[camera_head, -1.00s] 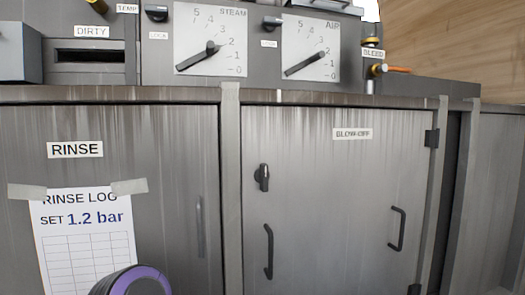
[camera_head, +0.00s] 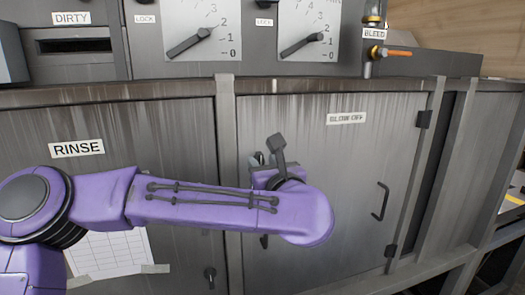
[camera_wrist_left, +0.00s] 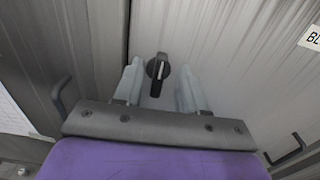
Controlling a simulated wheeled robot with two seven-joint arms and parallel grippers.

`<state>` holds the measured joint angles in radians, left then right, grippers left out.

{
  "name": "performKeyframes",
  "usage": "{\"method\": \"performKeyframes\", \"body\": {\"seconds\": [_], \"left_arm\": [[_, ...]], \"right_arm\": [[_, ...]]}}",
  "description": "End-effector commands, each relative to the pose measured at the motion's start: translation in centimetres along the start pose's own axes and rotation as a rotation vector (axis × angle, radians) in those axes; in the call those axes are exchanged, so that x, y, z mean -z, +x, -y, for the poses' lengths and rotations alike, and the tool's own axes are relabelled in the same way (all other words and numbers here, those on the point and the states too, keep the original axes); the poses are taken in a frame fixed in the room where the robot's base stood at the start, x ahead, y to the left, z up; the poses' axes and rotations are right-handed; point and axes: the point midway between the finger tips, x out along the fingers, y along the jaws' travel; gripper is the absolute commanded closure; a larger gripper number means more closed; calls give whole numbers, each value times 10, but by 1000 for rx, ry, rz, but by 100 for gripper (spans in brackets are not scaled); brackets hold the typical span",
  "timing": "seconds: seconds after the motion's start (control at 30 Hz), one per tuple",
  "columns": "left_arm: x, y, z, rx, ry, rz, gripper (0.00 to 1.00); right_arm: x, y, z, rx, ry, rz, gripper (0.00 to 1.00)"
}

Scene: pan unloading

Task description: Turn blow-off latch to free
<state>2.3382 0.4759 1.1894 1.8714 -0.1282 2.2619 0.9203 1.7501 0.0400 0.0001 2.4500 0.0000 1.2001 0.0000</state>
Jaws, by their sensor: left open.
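The blow-off latch is a small black knob (camera_wrist_left: 157,78) with a white line on it, on the grey blow-off door (camera_head: 340,180). In the left wrist view it stands nearly upright, its lower end leaning slightly left. My left gripper (camera_head: 257,160) is open in front of the door; its fingers (camera_wrist_left: 160,84) stand on either side of the latch, with gaps showing on both sides. In the head view my purple left arm and wrist hide most or all of the latch. The BLOW-OFF label (camera_head: 346,118) is above right. My right gripper is not in view.
A black door handle (camera_head: 381,201) stands at the right of the door. The RINSE panel (camera_head: 150,125) with a taped log sheet (camera_head: 108,255) is on the left, partly behind my arm. Above a ledge are the steam gauge (camera_head: 200,30), air gauge (camera_head: 305,28) and bleed valve (camera_head: 385,52).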

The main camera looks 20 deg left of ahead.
Motion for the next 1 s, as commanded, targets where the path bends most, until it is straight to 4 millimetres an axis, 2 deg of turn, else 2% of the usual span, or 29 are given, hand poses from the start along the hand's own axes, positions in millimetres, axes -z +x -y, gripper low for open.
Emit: {"method": "performKeyframes", "body": {"seconds": [0.03,0.13,0.37,0.4,0.47,0.5,0.53,1.0], "left_arm": [[-3,7,0,-1,1,-3,60],[-1,14,0,0,3,0,60],[1,15,0,1,3,1,60],[1,15,0,1,3,1,63],[1,15,0,1,3,1,82],[1,15,0,1,3,1,95],[1,15,0,1,3,1,100],[2,15,2,1,78,2,100]], "right_arm": [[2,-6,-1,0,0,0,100],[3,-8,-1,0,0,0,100],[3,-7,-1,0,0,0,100],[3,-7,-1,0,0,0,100],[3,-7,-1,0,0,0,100],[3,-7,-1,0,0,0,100],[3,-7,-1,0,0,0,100],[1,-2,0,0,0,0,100]]}}
